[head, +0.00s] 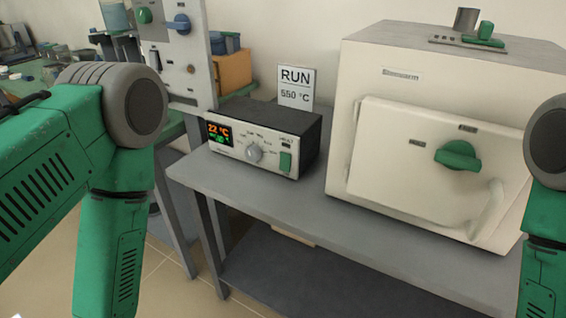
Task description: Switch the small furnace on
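A cream furnace (385,120) stands on the right of the grey bench in the head view. Its door (390,165) looks closed and carries a green knob (458,155) and a pale handle (487,212). To its left sits a control box (262,140) with a lit display (220,134) reading 22 °C, a round grey dial (254,153) and a green switch (286,162). I cannot tell the switch's position. A sign (295,88) behind the box reads RUN 550 °C. My green arms show at both sides, but neither gripper is in view.
The grey bench (330,215) has a bare strip along its front, with a lower shelf (290,270) beneath. A tall panel (180,50) with green and blue knobs and an orange box (233,72) stand at the back left.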

